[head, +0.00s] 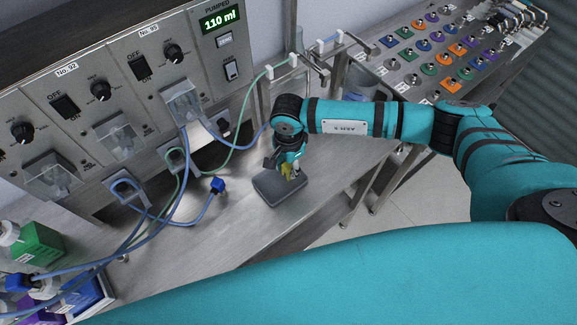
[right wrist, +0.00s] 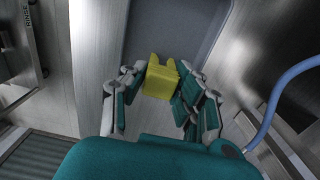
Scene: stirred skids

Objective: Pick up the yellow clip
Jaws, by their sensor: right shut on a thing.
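The yellow clip (head: 287,170) is small and sits between the fingers of my right gripper (head: 288,167), just over the grey tray (head: 268,190). In the right wrist view the yellow clip (right wrist: 161,80) shows between the two fingers of my right gripper (right wrist: 160,88), which are shut on it. The grey tray (right wrist: 165,25) lies behind it there. I cannot tell whether the clip still touches the tray. My left gripper is not in view.
A pump panel (head: 110,90) with knobs and switches stands along the left. Blue tubes (head: 195,215) and a blue connector (head: 217,185) lie left of the tray. A green-labelled bottle (head: 35,243) stands at lower left. The steel bench (head: 215,250) is clear in front of the tray.

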